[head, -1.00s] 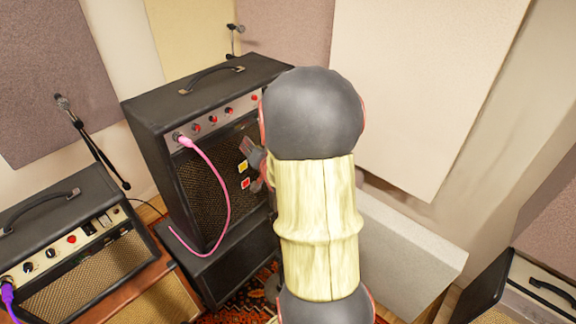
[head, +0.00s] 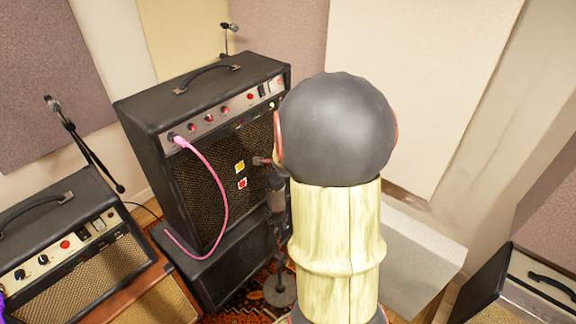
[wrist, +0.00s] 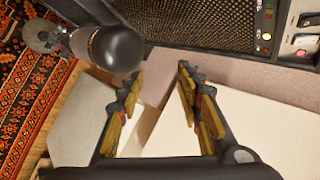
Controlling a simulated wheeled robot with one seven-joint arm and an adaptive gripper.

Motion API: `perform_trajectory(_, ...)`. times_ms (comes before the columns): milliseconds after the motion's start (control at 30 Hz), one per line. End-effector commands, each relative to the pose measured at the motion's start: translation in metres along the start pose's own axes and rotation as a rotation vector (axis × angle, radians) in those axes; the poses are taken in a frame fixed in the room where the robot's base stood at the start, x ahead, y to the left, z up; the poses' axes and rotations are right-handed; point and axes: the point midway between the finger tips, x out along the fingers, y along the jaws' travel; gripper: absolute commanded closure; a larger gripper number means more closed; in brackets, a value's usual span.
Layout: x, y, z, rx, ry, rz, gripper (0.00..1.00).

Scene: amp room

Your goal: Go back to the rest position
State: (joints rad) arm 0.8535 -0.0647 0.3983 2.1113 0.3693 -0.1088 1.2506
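My gripper (wrist: 157,88) is open in the wrist view, with its two fingers apart and nothing between them. In the head view my arm's rounded links hide most of it. Only a small brownish tip shows left of the dark joint, in front of the amplifier's grille. The tall black amplifier (head: 205,130) stands left of my arm. It also shows along the top of the wrist view (wrist: 200,18). A microphone (wrist: 117,48) on a stand is close beyond the left finger, apart from it as far as I can tell.
The microphone stand's round base (head: 280,290) rests on the patterned rug (wrist: 30,85). A pink cable (head: 222,190) hangs from the amplifier. A smaller amplifier (head: 85,275) is at left, with another microphone (head: 52,104) behind. A pale block (head: 420,255) stands right of my arm.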

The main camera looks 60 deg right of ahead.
Motion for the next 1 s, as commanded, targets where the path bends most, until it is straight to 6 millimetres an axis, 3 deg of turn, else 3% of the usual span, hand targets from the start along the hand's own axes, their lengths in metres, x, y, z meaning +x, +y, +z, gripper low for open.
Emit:
perform_trajectory(767,-0.002,0.003,0.005,0.059,-0.011,0.022,0.64)
perform_trajectory(867,-0.009,0.002,0.016,0.023,-0.029,0.023,0.64)
perform_trajectory(1000,-0.042,0.002,0.063,-0.162,-0.112,0.034,0.64)
